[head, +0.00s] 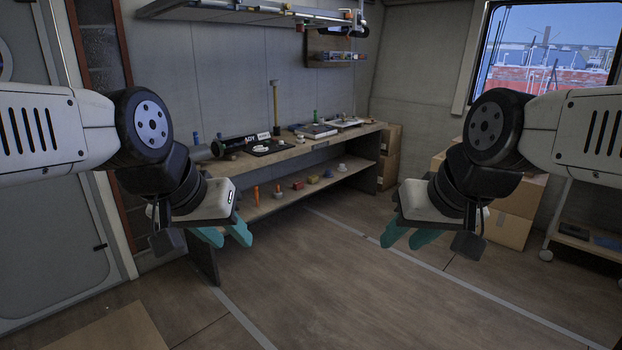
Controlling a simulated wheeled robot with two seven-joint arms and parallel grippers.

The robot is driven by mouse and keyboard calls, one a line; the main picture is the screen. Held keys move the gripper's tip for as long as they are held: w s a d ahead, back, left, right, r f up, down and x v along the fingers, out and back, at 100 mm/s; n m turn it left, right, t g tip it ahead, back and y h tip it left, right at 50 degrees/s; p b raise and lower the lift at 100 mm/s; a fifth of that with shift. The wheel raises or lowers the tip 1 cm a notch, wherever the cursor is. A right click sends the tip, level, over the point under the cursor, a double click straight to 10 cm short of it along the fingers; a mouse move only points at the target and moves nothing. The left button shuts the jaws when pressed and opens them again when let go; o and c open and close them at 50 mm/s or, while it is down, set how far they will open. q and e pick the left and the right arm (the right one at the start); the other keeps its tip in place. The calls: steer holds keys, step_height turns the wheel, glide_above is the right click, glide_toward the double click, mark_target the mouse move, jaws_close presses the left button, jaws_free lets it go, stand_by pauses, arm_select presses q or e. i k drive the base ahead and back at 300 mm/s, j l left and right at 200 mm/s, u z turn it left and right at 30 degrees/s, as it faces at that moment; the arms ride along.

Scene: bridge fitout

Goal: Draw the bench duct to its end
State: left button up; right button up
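A wooden bench (300,152) with a lower shelf runs along the back wall. A dark cylinder with pale lettering (238,143) lies at the bench's left end, with a grey round part (203,153) at its left. It may be the bench duct, but I cannot tell for sure. My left gripper (226,236) hangs in front of the bench's left end, its teal fingers apart and empty. My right gripper (408,239) hangs over the floor at the right, also open and empty. Neither gripper appears to touch anything.
Small objects, including an upright hammer (275,105), stand on the bench and its shelf (300,190). An overhead rack (250,12) hangs above. Cardboard boxes (508,228) and a cart (585,243) are at the right. The middle floor (330,280) is clear.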

mark_target(236, 143)
steer(key=i+l+z, duration=0.4)
steer(key=i+z, duration=0.25)
steer(key=i, duration=0.15)
steer(key=i+z, duration=0.3)
steer(key=i+l+u, duration=0.15)
steer(key=i, duration=0.3)
steer(key=i+l+u, duration=0.15)
steer(key=i, duration=0.35)
steer(key=i+l+u, duration=0.15)
steer(key=i, duration=0.3)
steer(key=i+l+u, duration=0.15)
steer(key=u, duration=0.35)
steer(key=i+l+u, duration=0.3)
steer(key=u, duration=0.15)
steer(key=i+l+u, duration=0.25)
steer(key=u, duration=0.25)
steer(key=i+l+u, duration=0.15)
steer(key=l+u, duration=0.3)
steer(key=i+l+u, duration=0.1)
steer(key=l+u, duration=0.55)
steer(key=l, duration=0.25)
steer(key=i+j, duration=0.15)
steer(key=i, duration=0.45)
steer(key=i+j, duration=0.15)
steer(key=i, duration=0.4)
steer(key=i+j, duration=0.15)
steer(key=i, duration=0.45)
steer(key=i+j, duration=0.15)
steer(key=i, duration=0.45)
